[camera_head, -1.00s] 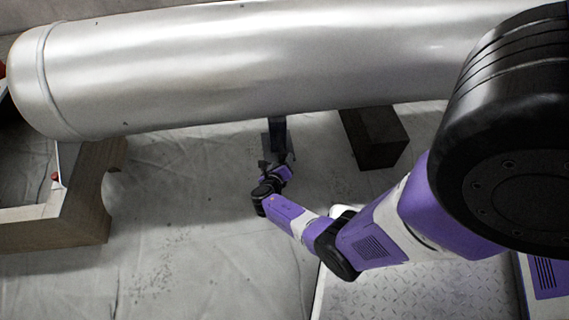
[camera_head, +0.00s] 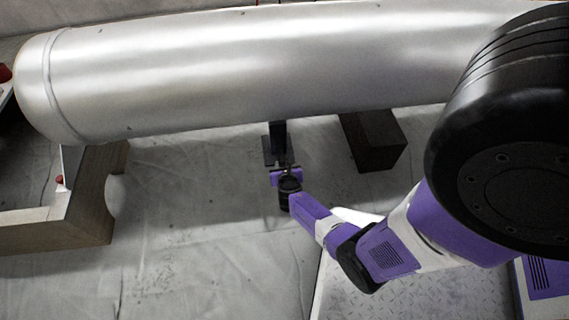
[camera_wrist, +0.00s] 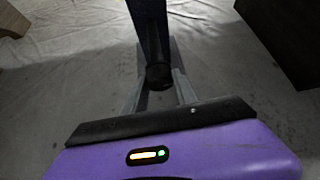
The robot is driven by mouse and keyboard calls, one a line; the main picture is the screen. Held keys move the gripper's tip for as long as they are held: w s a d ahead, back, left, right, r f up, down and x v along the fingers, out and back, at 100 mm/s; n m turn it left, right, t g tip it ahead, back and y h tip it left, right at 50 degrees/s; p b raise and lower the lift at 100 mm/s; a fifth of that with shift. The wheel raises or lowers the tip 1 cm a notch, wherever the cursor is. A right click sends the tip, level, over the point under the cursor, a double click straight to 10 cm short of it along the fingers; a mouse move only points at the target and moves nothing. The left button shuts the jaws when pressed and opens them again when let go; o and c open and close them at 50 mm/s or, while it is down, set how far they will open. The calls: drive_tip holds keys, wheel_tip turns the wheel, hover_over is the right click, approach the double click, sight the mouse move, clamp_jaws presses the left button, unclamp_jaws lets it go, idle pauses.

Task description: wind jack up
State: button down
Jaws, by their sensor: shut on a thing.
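The jack (camera_head: 278,140) is a dark upright post on a dark foot, standing on the sheeted floor beneath a big silver cylinder (camera_head: 270,70). The cylinder hides its top in the head view. My gripper (camera_head: 284,170) is low at the jack's near side. In the wrist view the jack's post (camera_wrist: 150,30) rises away from me. My gripper (camera_wrist: 159,82) is shut on a dark rounded end, the jack's handle (camera_wrist: 158,75), between its two grey fingers. The exact contact is dark and hard to see.
A wooden cradle (camera_head: 92,205) stands at the left under the cylinder's end. A dark block (camera_head: 373,140) stands right of the jack and shows in the wrist view (camera_wrist: 290,35). The floor left of my gripper is clear.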

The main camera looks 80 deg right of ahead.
drive_tip(key=m+t, duration=0.1)
drive_tip(key=m+t+b, duration=0.1)
drive_tip(key=m+t+y, duration=0.1)
drive_tip(key=shift+s+d+f+t+b, duration=0.2)
drive_tip(key=shift+s+t+b, duration=0.1)
drive_tip(key=shift+t, duration=0.1)
drive_tip(key=shift+m+t+y, duration=0.3)
drive_tip(key=shift+m, duration=0.1)
drive_tip(key=shift+r+t, duration=0.25)
drive_tip(key=shift+t, duration=0.05)
drive_tip(key=shift+d, duration=0.1)
drive_tip(key=c, duration=1)
unclamp_jaws()
drive_tip(key=shift+o, duration=0.2)
